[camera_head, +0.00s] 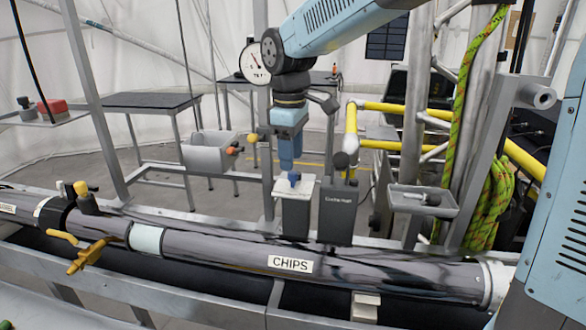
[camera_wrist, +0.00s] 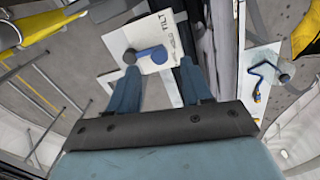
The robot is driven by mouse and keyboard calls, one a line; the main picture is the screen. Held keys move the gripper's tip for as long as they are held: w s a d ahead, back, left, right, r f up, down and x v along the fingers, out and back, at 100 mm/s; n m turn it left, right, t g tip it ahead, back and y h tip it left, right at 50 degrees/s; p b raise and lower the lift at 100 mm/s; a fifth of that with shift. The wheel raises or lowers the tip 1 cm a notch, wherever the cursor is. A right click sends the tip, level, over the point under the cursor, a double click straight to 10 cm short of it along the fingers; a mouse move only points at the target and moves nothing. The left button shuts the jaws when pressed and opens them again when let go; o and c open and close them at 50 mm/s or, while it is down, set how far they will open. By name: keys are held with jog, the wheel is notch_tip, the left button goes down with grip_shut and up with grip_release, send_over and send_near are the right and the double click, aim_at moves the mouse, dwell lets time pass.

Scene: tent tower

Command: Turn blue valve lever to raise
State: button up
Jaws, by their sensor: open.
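A small blue lever (camera_wrist: 152,54) with a dark round end lies across a pale plate marked "TILT" (camera_wrist: 143,42) in the wrist view. In the head view the blue lever (camera_head: 293,178) shows as a small patch on top of a grey box (camera_head: 295,212) behind the pipe. My gripper (camera_head: 289,168) points down just above this box. In the wrist view my gripper (camera_wrist: 160,66) is open, with its two blue fingers apart and the lever around the gap between their tips. I cannot tell whether a finger touches the lever.
A dark pipe labelled "CHIPS" (camera_head: 290,264) crosses the front, with a yellow valve handle (camera_head: 88,255) on its left. A dark box (camera_head: 337,212) stands close right of the grey box. Grey bins (camera_head: 210,152) (camera_head: 423,201), yellow rails (camera_head: 395,144) and posts surround the area.

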aim_at(295, 175)
jog(key=shift+w+f, duration=0.1)
jog(key=shift+f, duration=1.95)
grip_shut()
